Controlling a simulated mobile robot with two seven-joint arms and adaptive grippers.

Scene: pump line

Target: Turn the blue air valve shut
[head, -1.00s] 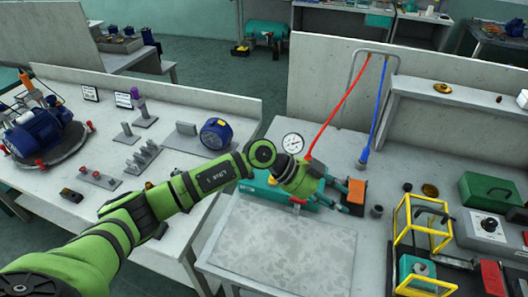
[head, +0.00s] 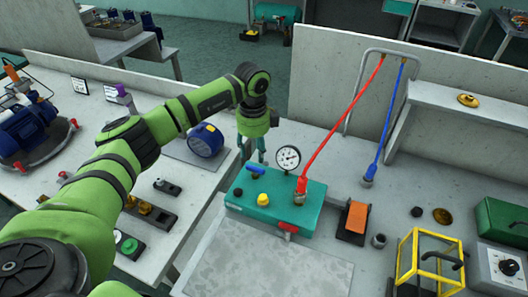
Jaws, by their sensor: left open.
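The blue air valve (head: 256,170) is a small blue lever on the back left part of the top of the teal box (head: 262,214). The lever lies roughly left to right in the head view. My left gripper (head: 252,155) points down just behind the lever, with its fingers apart and nothing between them. I cannot tell whether a finger touches the lever. My right gripper is not in view.
A pressure gauge (head: 287,158) and a red hose (head: 343,128) stand on the box, right of the lever. A blue hose (head: 388,118) ends on the bench further right. An orange pedal (head: 356,217) and a yellow frame (head: 428,262) are also there.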

